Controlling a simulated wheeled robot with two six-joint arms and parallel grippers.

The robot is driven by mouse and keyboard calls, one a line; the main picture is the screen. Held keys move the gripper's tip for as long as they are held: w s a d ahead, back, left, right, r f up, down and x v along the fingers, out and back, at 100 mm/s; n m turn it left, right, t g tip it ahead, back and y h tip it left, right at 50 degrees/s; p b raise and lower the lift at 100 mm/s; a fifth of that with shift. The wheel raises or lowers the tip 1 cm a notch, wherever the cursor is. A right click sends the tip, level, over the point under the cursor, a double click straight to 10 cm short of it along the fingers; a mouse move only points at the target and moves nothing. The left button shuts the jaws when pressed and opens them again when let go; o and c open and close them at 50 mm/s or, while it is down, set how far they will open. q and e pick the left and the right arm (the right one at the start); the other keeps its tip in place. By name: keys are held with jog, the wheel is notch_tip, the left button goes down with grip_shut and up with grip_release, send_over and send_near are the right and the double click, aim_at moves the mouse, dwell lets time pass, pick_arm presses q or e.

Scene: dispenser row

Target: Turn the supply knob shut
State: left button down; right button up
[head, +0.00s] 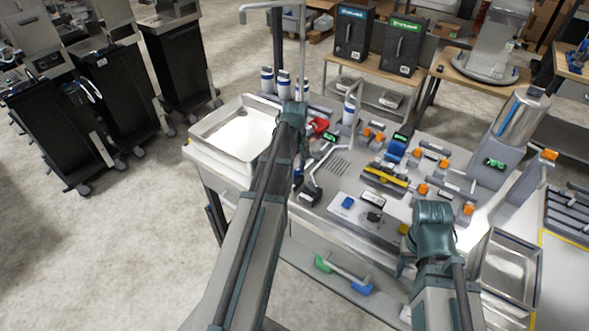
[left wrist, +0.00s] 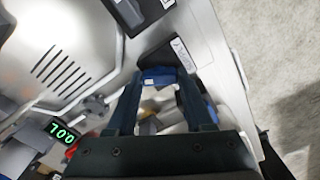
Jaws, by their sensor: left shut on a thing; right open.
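My left gripper (head: 293,115) is at the back left of the bench, beside a red part (head: 318,125). In the left wrist view the fingers of this gripper (left wrist: 160,88) straddle a blue piece (left wrist: 158,76) and are shut on it; this looks like the supply knob. In the head view the arm and gripper hide the held piece, so its turn angle cannot be told.
A metal tray (head: 197,133) stands left of my left arm. Orange-capped fittings (head: 422,189) and a yellow-striped bar (head: 385,178) lie across the bench's middle. A steel cylinder (head: 518,118) is at the right. A tall spout pipe (head: 302,55) rises close behind my left gripper.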

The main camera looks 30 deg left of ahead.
aim_at(295, 171)
pick_arm(q)
jog(key=m, duration=0.6)
jog(key=shift+m, duration=0.3)
jog(key=m, duration=0.5)
jog(key=shift+m, duration=0.5)
jog(key=shift+c, duration=1.4)
grip_release()
notch_tip(295, 171, up, 14)
jog(key=p, duration=1.3)
jog(key=shift+p, duration=0.4)
